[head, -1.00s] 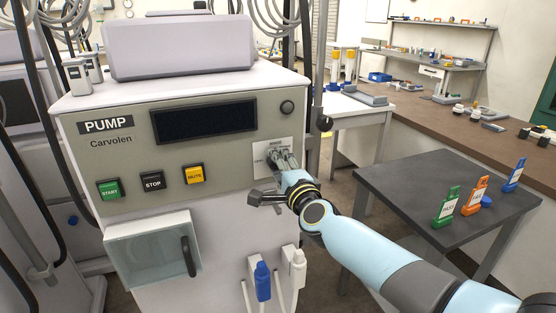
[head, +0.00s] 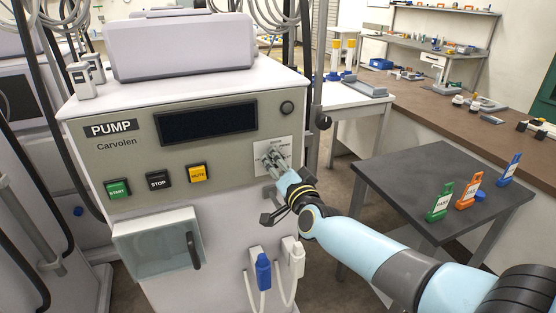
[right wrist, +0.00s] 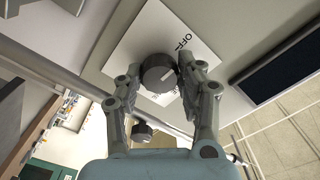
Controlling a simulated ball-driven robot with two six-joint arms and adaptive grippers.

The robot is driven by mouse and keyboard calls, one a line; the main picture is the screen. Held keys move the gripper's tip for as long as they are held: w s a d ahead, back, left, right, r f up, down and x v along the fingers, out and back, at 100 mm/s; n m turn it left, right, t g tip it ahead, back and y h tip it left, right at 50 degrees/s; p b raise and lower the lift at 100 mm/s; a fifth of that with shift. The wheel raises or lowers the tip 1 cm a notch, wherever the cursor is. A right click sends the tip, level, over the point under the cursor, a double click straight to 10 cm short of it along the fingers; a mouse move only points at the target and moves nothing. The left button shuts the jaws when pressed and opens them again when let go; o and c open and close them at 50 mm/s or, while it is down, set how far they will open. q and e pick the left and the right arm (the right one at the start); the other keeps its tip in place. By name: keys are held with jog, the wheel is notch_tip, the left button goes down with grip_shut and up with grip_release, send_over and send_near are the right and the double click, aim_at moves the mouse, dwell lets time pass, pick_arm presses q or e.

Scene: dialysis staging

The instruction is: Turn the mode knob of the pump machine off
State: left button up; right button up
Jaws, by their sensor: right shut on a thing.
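The pump machine (head: 225,215) stands in front of me with a grey front panel. Its mode knob (right wrist: 158,72) is dark grey and round with a white pointer line, on a white label plate (head: 286,147). In the right wrist view an OFF marking (right wrist: 181,40) is printed beside the knob; I cannot tell which mode the pointer marks. My right gripper (head: 274,160) is at the plate, and in the right wrist view its two fingers (right wrist: 158,80) close around the knob from both sides. In the head view the fingers mostly hide the knob. My left gripper is out of view.
START (head: 118,188), STOP (head: 158,181) and MUTE (head: 197,173) buttons sit left of the plate. A clear-fronted box (head: 160,245) and blue and white connectors (head: 263,272) are lower. A pole (head: 316,100) stands close at the right. A dark table (head: 400,190) holds coloured tags.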

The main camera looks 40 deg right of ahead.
jog(key=shift+f+n, duration=0.15)
jog(key=shift+n, duration=0.15)
dwell(0.4)
jog(key=o, duration=1.1)
jog(key=shift+o, duration=0.2)
jog(key=shift+s, duration=0.1)
jog(key=v, duration=1.2)
